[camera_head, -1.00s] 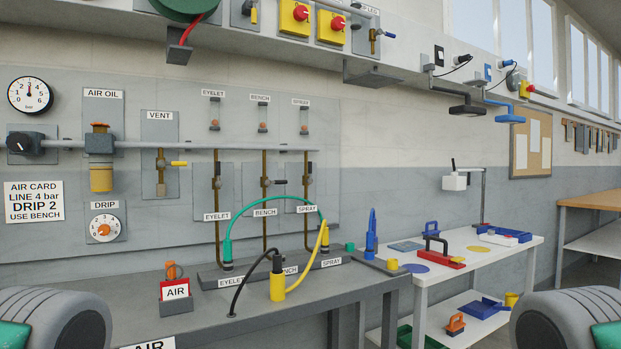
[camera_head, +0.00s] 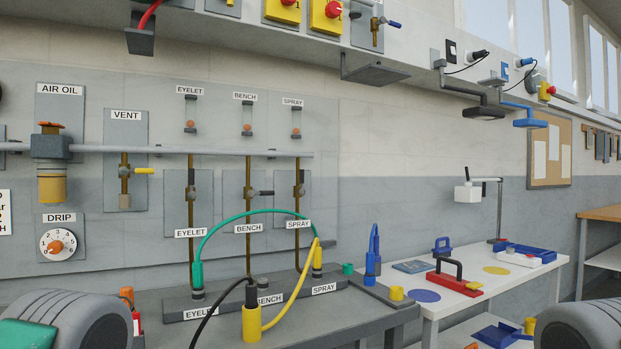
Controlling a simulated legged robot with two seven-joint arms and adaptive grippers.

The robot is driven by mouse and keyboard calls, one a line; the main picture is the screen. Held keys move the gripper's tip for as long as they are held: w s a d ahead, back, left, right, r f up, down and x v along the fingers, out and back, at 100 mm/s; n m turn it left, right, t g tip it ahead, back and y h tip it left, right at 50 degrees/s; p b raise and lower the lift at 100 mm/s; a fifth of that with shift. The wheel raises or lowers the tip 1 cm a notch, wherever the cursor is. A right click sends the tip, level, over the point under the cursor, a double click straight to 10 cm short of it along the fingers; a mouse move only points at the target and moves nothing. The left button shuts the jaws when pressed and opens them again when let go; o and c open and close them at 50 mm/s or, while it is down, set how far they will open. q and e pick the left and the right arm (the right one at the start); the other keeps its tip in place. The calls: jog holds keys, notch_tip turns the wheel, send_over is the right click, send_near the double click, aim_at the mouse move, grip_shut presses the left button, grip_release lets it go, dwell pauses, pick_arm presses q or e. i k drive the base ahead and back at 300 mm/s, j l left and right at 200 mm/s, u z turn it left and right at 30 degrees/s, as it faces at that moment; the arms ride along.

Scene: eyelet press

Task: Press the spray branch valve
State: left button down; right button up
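The spray branch valve (camera_head: 299,190) sits on the rightmost brown vertical pipe, above its SPRAY tag (camera_head: 298,224). Its small dark handle looks roughly upright, but it is too small to be sure. The bench branch valve (camera_head: 250,192) beside it has a handle sticking out to the right. The eyelet branch valve (camera_head: 191,193) is further left, with a handle that looks upright. A clear sight tube (camera_head: 296,123) labelled SPRAY is above the spray valve. Neither of my grippers is in view, and nothing touches the valves.
A green hose (camera_head: 247,212) arches below the valves. A yellow hose (camera_head: 300,284) runs from a yellow cylinder (camera_head: 251,322) to the SPRAY end of the bench manifold (camera_head: 220,299). A white table (camera_head: 470,298) with tools stands right.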

aim_at(301, 192)
jog(key=i+l, duration=0.25)
jog(key=i, duration=0.25)
jog(key=i+l+z, duration=0.1)
jog(key=i+l, duration=0.15)
jog(key=i, duration=0.2)
